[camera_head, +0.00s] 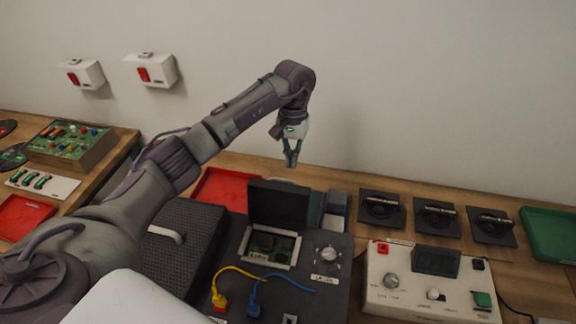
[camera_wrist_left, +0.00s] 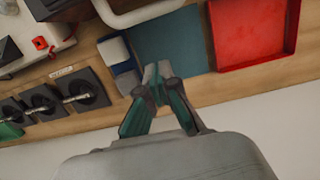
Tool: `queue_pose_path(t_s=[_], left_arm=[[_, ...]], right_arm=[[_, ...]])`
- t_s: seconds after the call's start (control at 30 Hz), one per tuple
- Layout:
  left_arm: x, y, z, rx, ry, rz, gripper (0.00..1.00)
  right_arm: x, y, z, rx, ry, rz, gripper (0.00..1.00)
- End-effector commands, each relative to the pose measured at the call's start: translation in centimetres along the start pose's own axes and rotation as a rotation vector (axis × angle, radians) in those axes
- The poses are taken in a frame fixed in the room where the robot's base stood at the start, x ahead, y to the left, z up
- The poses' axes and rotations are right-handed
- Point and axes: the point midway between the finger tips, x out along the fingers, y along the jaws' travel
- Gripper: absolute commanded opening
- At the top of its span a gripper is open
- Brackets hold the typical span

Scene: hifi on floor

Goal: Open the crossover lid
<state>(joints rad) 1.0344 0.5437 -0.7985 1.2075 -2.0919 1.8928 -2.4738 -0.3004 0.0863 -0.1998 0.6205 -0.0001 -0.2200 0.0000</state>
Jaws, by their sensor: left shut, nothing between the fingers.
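The crossover lid (camera_head: 279,203) is a dark, flat panel. It stands upright at the back edge of a light-framed opening in the dark panel unit (camera_head: 322,297). A green circuit board (camera_head: 272,247) shows inside the opening. My left gripper (camera_head: 291,164) hangs pointing down above and behind the lid, apart from it. Its fingers are shut with nothing between them; they also show in the left wrist view (camera_wrist_left: 158,72). My right gripper is in neither view.
A dark ribbed box (camera_head: 180,245) is left of the unit, partly behind my arm. A beige control box (camera_head: 430,285) is to the right. Red trays (camera_head: 225,188) and a green tray (camera_head: 550,235) lie on the bench. Yellow (camera_head: 240,271) and blue cables (camera_head: 285,278) cross the unit's front.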

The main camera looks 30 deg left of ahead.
Motion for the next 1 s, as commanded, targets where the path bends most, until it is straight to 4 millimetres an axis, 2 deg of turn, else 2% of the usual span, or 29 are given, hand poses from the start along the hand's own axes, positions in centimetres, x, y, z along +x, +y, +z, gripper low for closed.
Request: queue_pose_path(t_s=[0.03, 0.13, 0.2, 0.4, 0.87, 1.0], left_arm=[[0.9, 0.0, 0.1, -0.001, -0.005, 0.001, 0.0], [3.0, 0.1, 0.2, 0.0, -0.006, 0.0, 0.0], [1.8, 0.0, 1.4, 0.003, 0.001, 0.002, 0.0], [1.4, 0.0, 3.3, 0.001, 0.001, 0.001, 0.0], [1.4, 0.0, 3.7, -0.001, 0.004, 0.0, 0.0], [1.3, -0.2, 3.3, -0.003, 0.069, -0.008, 0.0]], right_arm=[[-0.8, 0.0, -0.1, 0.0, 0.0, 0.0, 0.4], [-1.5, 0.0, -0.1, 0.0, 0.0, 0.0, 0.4], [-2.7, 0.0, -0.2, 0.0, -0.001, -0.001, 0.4], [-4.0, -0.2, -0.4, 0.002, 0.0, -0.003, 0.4], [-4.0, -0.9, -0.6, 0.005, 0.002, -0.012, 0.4], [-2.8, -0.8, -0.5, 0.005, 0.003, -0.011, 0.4]])
